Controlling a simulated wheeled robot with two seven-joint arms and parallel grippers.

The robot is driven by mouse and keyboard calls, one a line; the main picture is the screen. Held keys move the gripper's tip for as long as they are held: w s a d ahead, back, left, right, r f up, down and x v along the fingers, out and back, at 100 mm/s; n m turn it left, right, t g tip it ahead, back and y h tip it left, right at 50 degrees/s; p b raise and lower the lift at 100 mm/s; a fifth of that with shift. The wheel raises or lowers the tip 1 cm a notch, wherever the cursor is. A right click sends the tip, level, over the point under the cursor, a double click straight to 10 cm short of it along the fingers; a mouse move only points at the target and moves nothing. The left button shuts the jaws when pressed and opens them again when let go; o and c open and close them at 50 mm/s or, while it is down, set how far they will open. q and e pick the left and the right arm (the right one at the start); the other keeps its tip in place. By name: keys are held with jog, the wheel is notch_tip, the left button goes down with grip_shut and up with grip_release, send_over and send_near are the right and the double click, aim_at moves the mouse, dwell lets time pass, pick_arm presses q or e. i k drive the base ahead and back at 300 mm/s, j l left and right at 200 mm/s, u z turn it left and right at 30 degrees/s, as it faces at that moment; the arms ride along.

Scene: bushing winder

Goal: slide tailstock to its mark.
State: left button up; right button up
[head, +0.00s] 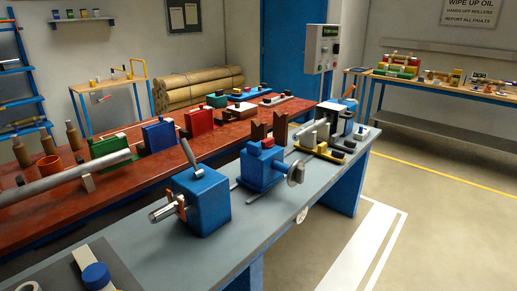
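Two blue machine blocks stand on the grey bench (235,245). The nearer blue block (207,203) has a dark lever on top and a metal shaft (161,212) with copper-coloured pieces pointing left. The farther blue block (262,172) has a small blue piece on top and a round metal handwheel (296,173) on its right; it looks like the tailstock. Thin metal strips show by its base. The two blocks stand apart. I cannot make out the mark. Neither of my grippers is in view.
A long red-brown bench (140,183) behind holds a grey roller (65,180), coloured boxes and other parts. Brown V-shaped supports (280,128) and yellow-black pieces (317,150) stand beyond the tailstock. A blue-capped item (96,275) sits front left. The floor at right is clear.

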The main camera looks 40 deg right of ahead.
aim_at(261, 168)
jog(key=z, duration=1.1)
